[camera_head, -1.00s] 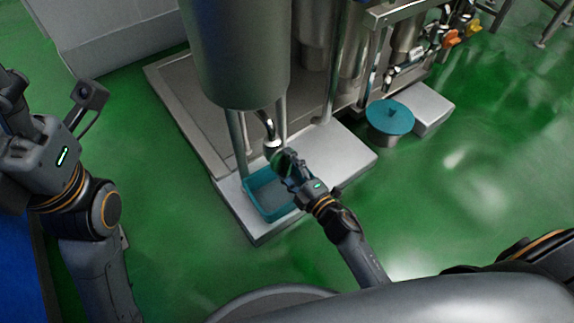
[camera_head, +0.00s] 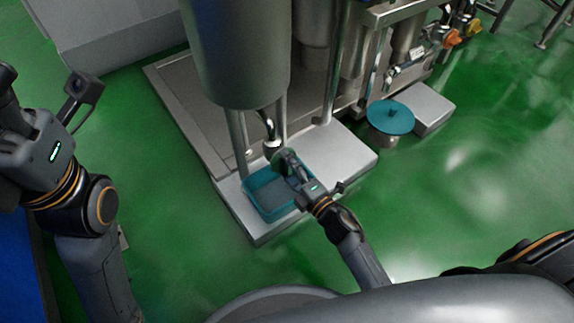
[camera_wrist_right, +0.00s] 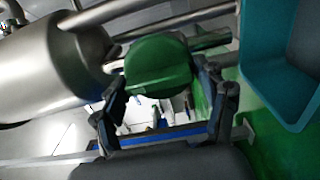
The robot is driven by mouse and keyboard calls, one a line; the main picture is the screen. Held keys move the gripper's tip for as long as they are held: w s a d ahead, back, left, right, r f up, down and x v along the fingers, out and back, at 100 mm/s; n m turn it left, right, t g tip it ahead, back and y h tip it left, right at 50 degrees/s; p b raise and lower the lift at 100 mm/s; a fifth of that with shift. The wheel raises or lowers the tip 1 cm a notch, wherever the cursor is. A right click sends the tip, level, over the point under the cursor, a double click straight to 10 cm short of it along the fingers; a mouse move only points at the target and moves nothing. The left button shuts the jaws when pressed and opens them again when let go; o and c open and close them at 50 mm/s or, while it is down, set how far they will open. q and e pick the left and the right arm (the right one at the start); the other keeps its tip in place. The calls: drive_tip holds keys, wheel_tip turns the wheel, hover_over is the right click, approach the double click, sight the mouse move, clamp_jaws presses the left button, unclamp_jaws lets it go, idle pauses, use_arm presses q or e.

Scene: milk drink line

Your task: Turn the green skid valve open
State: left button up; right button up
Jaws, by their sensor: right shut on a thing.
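The green skid valve handle (camera_wrist_right: 158,65) shows large in the right wrist view, between the two fingers of my right gripper (camera_wrist_right: 166,98). It sits beside a steel pipe fitting. In the head view my right gripper (camera_head: 287,162) is at the valve, below the outlet pipe of the steel tank, and mostly hides the handle. The gripper is shut on the handle. My left arm is at the left edge of the head view; its gripper (camera_head: 8,85) is partly cut off, and its fingers cannot be made out.
A teal bin (camera_head: 262,196) stands under the valve on a light grey step (camera_head: 256,226). The steel tank (camera_head: 238,60) hangs above it. A teal round-lidded object (camera_head: 390,117) and a grey block (camera_head: 432,106) stand to the right. Green floor is open at the right.

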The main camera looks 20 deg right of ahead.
drive_tip(key=o, duration=1)
drive_tip(key=shift+a, duration=0.1)
drive_tip(key=v, duration=1.2)
